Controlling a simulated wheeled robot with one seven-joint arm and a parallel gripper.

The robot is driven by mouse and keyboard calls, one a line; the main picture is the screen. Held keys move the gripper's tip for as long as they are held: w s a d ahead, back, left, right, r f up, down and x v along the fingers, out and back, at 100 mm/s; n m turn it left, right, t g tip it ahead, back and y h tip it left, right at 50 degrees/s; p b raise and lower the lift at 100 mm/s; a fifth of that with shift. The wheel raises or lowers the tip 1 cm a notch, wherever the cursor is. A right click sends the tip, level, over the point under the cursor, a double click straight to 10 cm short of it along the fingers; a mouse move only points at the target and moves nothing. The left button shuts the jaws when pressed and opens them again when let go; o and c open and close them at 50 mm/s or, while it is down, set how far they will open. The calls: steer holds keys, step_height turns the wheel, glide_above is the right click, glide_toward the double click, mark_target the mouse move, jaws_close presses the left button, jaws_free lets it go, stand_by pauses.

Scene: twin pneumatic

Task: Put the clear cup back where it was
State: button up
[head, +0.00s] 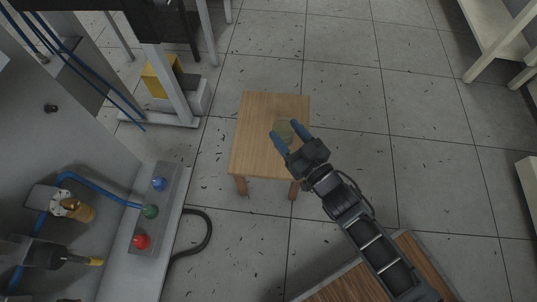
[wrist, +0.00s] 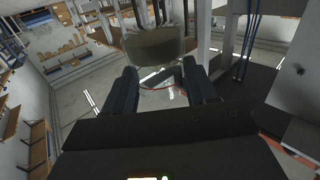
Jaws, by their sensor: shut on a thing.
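The clear cup (head: 284,127) is faint and see-through, at the fingertips of my gripper (head: 287,132) in the head view. My gripper has blue fingers and is shut on the cup. In the wrist view the cup (wrist: 155,43) shows as a brownish translucent shape just beyond the two fingers (wrist: 162,76). In the head view the cup lies over the small wooden table (head: 262,105). I cannot tell whether the cup touches the tabletop or is held above it.
A panel with blue, green and red buttons (head: 150,211) stands at the left, with a black hose (head: 207,235) on the floor beside it. A metal frame with a yellow box (head: 160,78) is behind. A wooden surface (head: 345,285) is at the bottom. The tiled floor to the right is open.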

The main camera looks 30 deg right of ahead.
steer(key=s+d+f+y+p, duration=0.1)
steer(key=s+f, duration=0.4)
steer(key=s, duration=0.2)
steer(key=s+d+f+y, duration=0.1)
steer(key=s+f, duration=0.4)
steer(key=s, duration=0.3)
steer(key=shift+n, duration=0.4)
steer(key=w+a+b, duration=0.1)
steer(key=w, duration=0.4)
steer(key=w+a+b, duration=0.1)
steer(key=w, duration=0.5)
steer(key=w+b, duration=0.1)
steer(key=w, duration=0.5)
steer(key=shift+w+a+f, duration=0.1)
steer(key=shift+a, duration=0.3)
steer(key=shift+w+f+b, duration=0.25)
steer(key=shift+f+b, duration=0.05)
steer(key=shift+b, duration=0.2)
steer(key=shift+f, duration=0.15)
steer(key=o, duration=1.2)
steer(key=shift+s, duration=0.1)
